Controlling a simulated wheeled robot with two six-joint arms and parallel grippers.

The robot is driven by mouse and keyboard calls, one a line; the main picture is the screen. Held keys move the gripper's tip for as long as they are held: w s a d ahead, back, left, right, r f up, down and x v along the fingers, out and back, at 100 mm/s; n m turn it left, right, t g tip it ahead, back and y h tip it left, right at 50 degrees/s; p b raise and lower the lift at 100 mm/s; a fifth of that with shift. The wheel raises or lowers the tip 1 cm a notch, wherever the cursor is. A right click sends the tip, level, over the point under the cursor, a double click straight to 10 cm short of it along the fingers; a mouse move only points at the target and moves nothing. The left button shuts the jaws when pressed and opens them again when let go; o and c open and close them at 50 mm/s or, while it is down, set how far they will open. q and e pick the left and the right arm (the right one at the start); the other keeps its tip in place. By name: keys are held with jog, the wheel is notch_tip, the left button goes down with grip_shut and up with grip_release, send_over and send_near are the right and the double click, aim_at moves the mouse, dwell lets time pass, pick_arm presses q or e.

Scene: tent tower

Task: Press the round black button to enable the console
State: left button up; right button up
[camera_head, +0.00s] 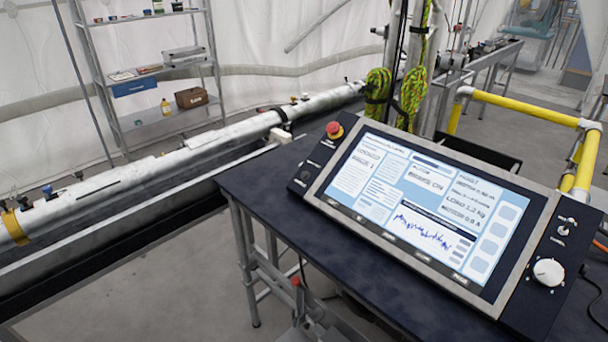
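The console (428,215) sits tilted on a dark table, its screen lit with text panels and a blue graph. The right side strip carries a large white knob (548,271) and a small dark switch (563,230). Neither of my grippers shows in the head view.
The dark table (270,190) has bare top left of the console. A long silver pipe (150,175) runs behind it. Yellow railing (520,106) and green rope coils (412,92) stand behind the console. A shelf (150,75) with boxes is at back left.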

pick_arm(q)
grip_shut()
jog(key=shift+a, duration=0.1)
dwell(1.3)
